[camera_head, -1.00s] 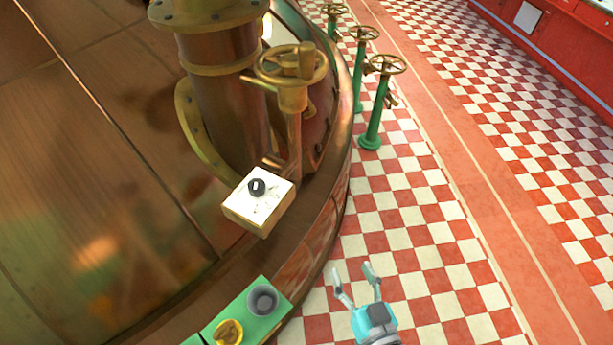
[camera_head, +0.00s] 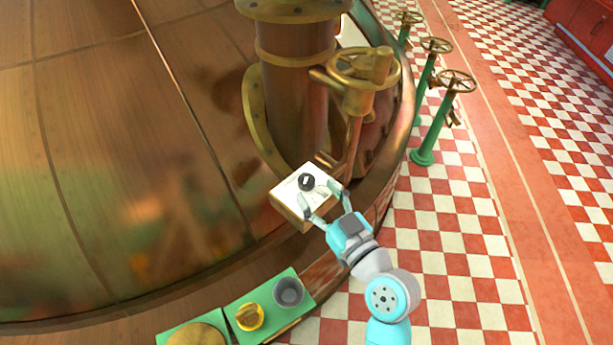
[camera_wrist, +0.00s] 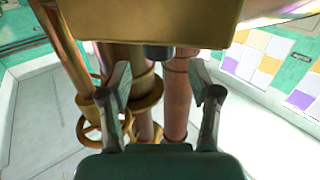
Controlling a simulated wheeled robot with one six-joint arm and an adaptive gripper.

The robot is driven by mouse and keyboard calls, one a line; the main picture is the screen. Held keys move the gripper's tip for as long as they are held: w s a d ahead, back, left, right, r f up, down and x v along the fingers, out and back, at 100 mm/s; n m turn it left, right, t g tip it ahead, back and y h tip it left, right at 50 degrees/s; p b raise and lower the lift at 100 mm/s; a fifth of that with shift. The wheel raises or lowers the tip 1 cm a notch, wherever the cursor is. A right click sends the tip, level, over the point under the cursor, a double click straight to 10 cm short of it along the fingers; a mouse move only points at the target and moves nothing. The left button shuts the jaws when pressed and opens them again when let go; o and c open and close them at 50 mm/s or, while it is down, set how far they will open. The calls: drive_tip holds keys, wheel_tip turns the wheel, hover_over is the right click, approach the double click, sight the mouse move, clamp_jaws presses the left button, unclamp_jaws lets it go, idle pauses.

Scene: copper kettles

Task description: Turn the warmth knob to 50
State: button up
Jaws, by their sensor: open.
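The warmth knob (camera_head: 306,182) is a small black dial with a light mark, on the top face of a white box (camera_head: 284,203) beside the copper kettle. My gripper (camera_head: 320,192) is open, with its two fingers over the box's front right part, close to the knob. In the wrist view my gripper (camera_wrist: 161,88) has its fingers spread wide with nothing between the tips. A dark short cylinder (camera_wrist: 158,52), which seems to be the knob, shows beyond the tips against the box's edge (camera_wrist: 150,25). I cannot read the knob's setting or any scale.
A brass handwheel (camera_head: 364,68) and a thick copper pipe (camera_head: 298,110) stand just behind the box. Green valve posts (camera_head: 433,130) stand on the checkered floor at right.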

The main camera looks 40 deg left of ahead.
sight(311, 184)
drive_tip(key=shift+x, duration=2.65)
drive_tip(key=c, duration=1.2)
